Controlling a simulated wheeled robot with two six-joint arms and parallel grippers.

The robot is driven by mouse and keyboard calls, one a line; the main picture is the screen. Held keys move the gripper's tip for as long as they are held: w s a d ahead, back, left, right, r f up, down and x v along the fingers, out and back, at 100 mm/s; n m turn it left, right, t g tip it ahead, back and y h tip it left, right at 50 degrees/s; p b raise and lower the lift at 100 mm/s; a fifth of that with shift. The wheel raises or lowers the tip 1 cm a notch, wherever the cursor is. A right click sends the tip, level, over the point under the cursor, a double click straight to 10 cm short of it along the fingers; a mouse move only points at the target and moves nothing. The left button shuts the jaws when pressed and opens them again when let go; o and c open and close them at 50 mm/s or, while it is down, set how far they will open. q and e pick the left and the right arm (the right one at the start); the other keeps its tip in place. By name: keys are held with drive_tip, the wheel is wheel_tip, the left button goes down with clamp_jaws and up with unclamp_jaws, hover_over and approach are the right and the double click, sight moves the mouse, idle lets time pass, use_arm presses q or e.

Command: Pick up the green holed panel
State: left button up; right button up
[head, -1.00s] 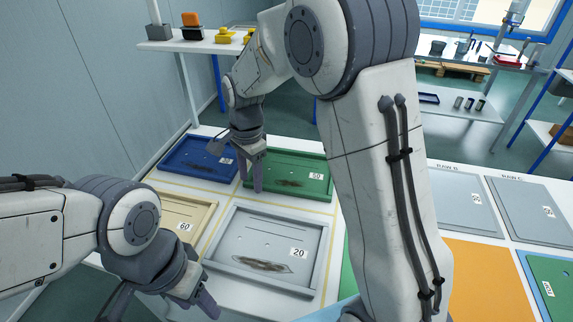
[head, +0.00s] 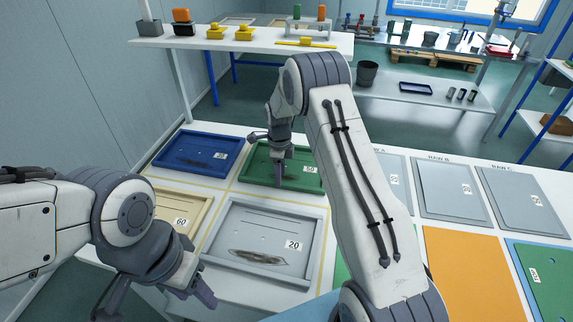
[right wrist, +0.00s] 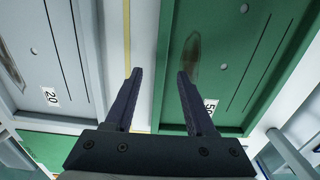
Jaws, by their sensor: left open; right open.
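A green panel (head: 306,174) with a "50" label lies in the back row in the head view, to the right of the blue one. The right wrist view shows round holes and long slots in this green panel (right wrist: 240,45). A brown patch marks it. My right gripper (head: 268,158) is open and empty above it. In the right wrist view, one finger of the right gripper (right wrist: 158,90) is over the green panel and the other over the pale gap beside it. My left gripper (head: 155,300) is open and empty at lower left, near the beige tray.
A blue tray (head: 175,150), a beige tray (head: 168,206) and a grey tray (head: 240,216) surround it. Another green panel (head: 550,262) lies at far right, beside an orange area (head: 462,272). Grey raw plates (head: 452,190) lie at right. A shelf (head: 235,42) stands behind.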

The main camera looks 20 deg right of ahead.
wheel_tip(320, 180, down, 4)
drive_tip(key=shift+w+r+p, duration=0.1)
drive_tip(key=shift+r+p, duration=0.15)
drive_tip(key=shift+p, duration=0.05)
clamp_jaws()
drive_tip(key=shift+r, duration=0.1)
idle(1.2)
